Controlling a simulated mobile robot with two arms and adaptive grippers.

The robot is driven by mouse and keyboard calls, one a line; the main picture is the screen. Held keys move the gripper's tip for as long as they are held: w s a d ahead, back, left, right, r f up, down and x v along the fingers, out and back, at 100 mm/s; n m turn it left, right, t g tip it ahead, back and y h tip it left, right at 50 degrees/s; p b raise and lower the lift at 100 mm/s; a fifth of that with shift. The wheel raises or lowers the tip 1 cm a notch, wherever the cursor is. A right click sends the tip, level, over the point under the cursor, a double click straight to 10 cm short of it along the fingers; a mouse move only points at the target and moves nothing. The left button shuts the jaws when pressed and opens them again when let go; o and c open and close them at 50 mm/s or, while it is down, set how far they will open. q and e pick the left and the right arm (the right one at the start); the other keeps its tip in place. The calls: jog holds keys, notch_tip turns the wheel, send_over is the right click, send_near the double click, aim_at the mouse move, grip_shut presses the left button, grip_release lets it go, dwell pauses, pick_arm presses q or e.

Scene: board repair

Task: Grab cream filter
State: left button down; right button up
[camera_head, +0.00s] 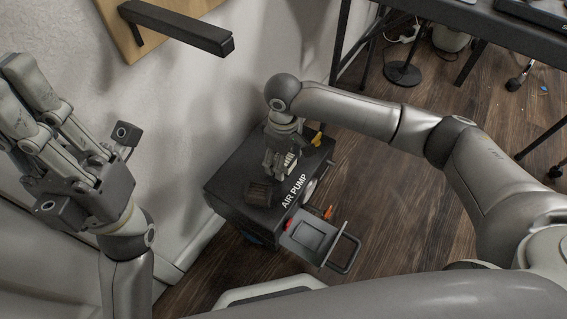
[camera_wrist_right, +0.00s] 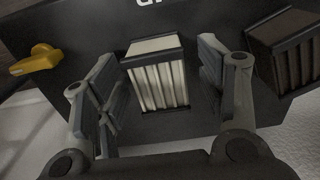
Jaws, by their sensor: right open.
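The cream filter (camera_head: 290,161) is a small pleated block on the black air pump box (camera_head: 232,178). In the right wrist view, the cream filter (camera_wrist_right: 157,75) stands between the two spread fingers of my right gripper (camera_wrist_right: 160,95). A gap shows on each side of it, so the fingers do not grip it. In the head view my right gripper (camera_head: 279,158) is over the box top and partly covers the filter. My left gripper (camera_head: 30,105) is raised at the far left, away from the box, its fingers apart and empty.
A dark brown filter (camera_head: 259,194) lies on the box beside the cream one and also shows in the right wrist view (camera_wrist_right: 288,52). A yellow knob (camera_head: 317,139) sits at the box's back edge. A grey tray with a handle (camera_head: 313,241) sticks out in front. The white wall is close behind.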

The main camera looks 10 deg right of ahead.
jog(key=shift+c, duration=0.5)
jog(key=c, duration=1)
jog(key=shift+r, duration=0.1)
